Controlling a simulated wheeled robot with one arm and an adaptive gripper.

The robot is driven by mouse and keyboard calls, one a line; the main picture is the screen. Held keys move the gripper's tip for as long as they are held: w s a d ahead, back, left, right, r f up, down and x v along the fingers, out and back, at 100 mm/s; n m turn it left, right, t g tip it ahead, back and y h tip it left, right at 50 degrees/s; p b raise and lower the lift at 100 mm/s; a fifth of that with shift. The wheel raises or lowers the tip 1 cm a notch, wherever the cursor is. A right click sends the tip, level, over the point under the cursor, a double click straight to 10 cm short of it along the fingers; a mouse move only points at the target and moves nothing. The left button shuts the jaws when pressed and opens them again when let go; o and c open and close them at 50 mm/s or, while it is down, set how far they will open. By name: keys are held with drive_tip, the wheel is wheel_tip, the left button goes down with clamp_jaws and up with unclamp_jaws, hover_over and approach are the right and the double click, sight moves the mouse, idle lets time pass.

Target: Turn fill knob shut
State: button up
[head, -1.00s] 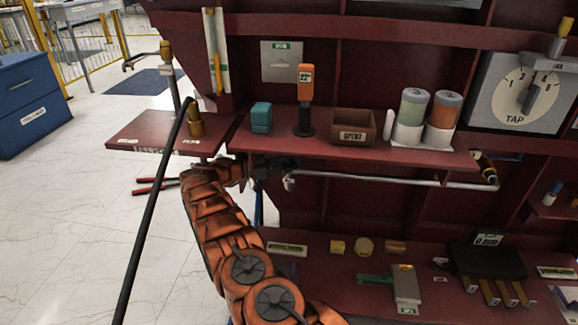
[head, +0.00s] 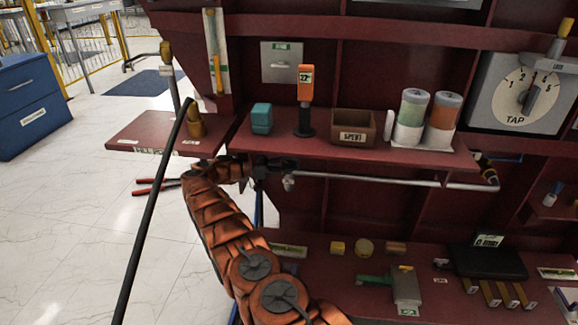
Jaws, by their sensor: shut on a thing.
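My gripper (head: 277,163) is a dark shape at the end of my orange arm, just under the front edge of the middle red shelf. It is at the left end of a grey pipe (head: 380,179). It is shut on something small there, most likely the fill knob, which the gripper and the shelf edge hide. I cannot make out the knob's shape or how far it is turned. A small grey fitting (head: 289,183) hangs at the pipe's left end, just beside the gripper.
The middle shelf (head: 330,150) above holds a teal block (head: 261,118), an orange-topped tool (head: 305,90), a brown bin (head: 353,127) and two canisters. The lower shelf (head: 340,290) carries several small parts. A black rod (head: 150,215) crosses the left. A TAP dial (head: 525,92) is at right.

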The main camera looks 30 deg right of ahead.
drive_tip(key=o, duration=0.8)
drive_tip(key=shift+s+d+r, duration=0.1)
drive_tip(key=shift+s+d, duration=0.05)
drive_tip(key=shift+d, duration=0.05)
drive_tip(key=o, duration=0.4)
drive_tip(key=shift+a, duration=0.15)
drive_tip(key=shift+n+t+h+p, duration=0.65)
drive_tip(key=shift+n+t, duration=0.75)
drive_tip(key=shift+t, duration=0.7)
drive_tip(key=shift+a+t, duration=0.1)
drive_tip(key=shift+t, duration=0.2)
drive_tip(key=shift+n+t+p, duration=0.5)
drive_tip(key=shift+p, duration=0.05)
drive_tip(key=shift+n+t+p, duration=0.6)
drive_tip(key=shift+t+p, duration=0.05)
drive_tip(key=shift+t, duration=0.25)
drive_tip(key=shift+n+t+p, duration=0.5)
drive_tip(key=shift+t+p, duration=0.15)
drive_tip(key=shift+t, duration=0.15)
drive_tip(key=shift+n+t+p, duration=0.3)
drive_tip(key=shift+t+p, duration=0.1)
drive_tip(key=shift+t, duration=0.1)
